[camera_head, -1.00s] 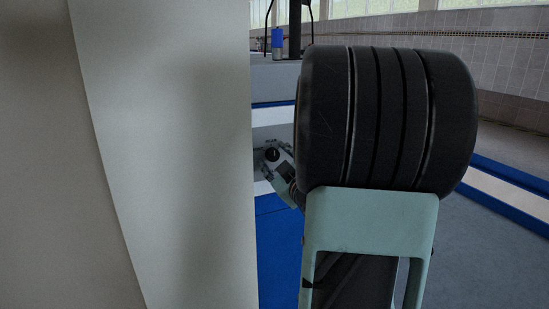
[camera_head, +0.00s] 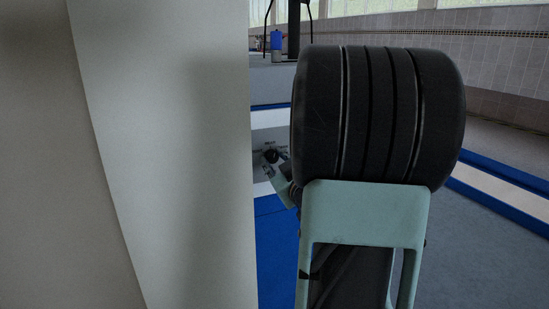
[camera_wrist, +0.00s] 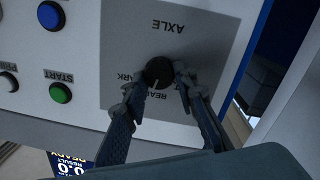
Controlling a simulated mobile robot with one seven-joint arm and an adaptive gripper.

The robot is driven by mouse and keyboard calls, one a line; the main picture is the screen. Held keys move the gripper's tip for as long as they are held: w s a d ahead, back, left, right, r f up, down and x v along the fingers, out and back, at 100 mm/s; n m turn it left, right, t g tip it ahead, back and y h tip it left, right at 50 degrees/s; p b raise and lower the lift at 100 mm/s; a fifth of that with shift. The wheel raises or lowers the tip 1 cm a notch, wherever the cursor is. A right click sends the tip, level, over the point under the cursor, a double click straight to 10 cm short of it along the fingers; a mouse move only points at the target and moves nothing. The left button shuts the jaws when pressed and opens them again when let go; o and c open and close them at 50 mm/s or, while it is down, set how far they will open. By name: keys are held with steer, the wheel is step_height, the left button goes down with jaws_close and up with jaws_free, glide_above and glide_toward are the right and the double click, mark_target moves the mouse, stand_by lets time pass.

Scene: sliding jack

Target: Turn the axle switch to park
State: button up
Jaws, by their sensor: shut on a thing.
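The axle switch (camera_wrist: 158,72) is a round black knob on a grey panel patch (camera_wrist: 205,50) lettered AXLE, upside down in the wrist view. A small pale mark on the knob points down in that view, towards the REAR lettering. The PARK lettering lies left of the knob, partly covered by a finger. My gripper (camera_wrist: 157,88) is shut on the knob, with one finger on each side. In the head view the knob (camera_head: 271,156) is small and dark, and my arm partly hides the gripper.
A blue button (camera_wrist: 50,15) and a green START button (camera_wrist: 60,92) sit left of the switch. A display (camera_wrist: 70,163) shows at the lower left. In the head view a pale upright surface (camera_head: 170,150) fills the left side, and a blue cylinder (camera_head: 276,42) stands behind.

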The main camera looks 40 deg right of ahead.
steer(key=m+p, duration=0.2)
steer(key=m, duration=0.1)
steer(key=m+p, duration=0.1)
steer(key=m, duration=0.1)
steer(key=shift+d+r, duration=0.1)
steer(key=shift+r, duration=0.15)
steer(key=shift+d+m+y+p, duration=0.1)
steer(key=shift+m+y+p, duration=0.2)
steer(key=shift+m+p, duration=1.1)
steer(key=shift+f+m+b, duration=0.1)
steer(key=shift+m+b, duration=0.35)
steer(key=shift+m, duration=0.25)
steer(key=o, duration=1.2)
steer(key=shift+c, duration=0.2)
steer(key=v, duration=0.7)
steer(key=shift+s, duration=0.2)
